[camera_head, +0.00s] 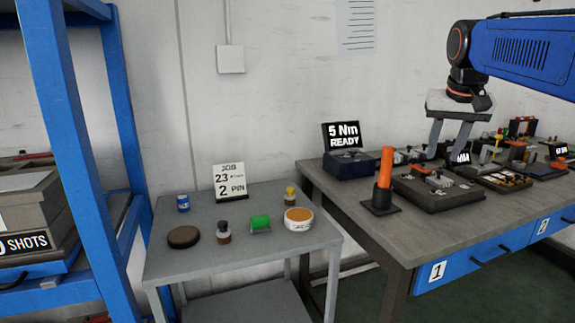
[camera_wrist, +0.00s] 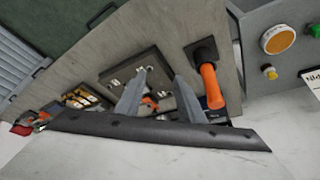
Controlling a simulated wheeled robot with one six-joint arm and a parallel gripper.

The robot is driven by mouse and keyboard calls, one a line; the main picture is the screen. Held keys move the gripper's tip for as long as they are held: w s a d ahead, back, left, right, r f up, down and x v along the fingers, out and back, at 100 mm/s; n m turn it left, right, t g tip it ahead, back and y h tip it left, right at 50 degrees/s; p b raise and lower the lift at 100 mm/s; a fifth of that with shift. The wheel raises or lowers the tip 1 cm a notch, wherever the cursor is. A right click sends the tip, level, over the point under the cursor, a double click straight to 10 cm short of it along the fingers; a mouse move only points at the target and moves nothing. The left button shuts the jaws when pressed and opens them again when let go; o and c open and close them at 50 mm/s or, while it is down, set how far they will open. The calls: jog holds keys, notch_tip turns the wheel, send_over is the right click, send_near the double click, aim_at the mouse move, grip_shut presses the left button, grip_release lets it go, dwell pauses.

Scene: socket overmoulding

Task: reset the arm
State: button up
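My gripper (camera_head: 447,150) hangs over the workbench (camera_head: 345,197) at the right of the head view, its two grey fingers pointing down and spread apart. My gripper also shows in the wrist view (camera_wrist: 158,80), with a wide gap between the fingers. I see nothing held; bench items, including a small orange part, show behind the gap. My arm reaches in from the upper right. The exact height of the fingertips above the bench is hard to tell.
An orange-handled tool (camera_head: 384,168) stands upright at the bench's front left, beside a dark fixture plate (camera_head: 437,197). A "5 Nm READY" display (camera_head: 342,135) stands behind. A grey side table (camera_head: 190,262) holds several small containers and a job card (camera_head: 229,182). A blue rack (camera_head: 75,150) stands left.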

jog(key=s+a+f+n, duration=0.1)
jog(key=s+a+f, duration=0.3)
jog(key=s+f, duration=0.9)
jog(key=s+a+f+n+y, duration=0.1)
jog(key=s+a+f, duration=0.4)
jog(key=s+f, duration=0.9)
jog(key=shift+s+f+n, duration=0.15)
jog(key=shift+f+n, duration=0.4)
jog(key=shift+n, duration=0.25)
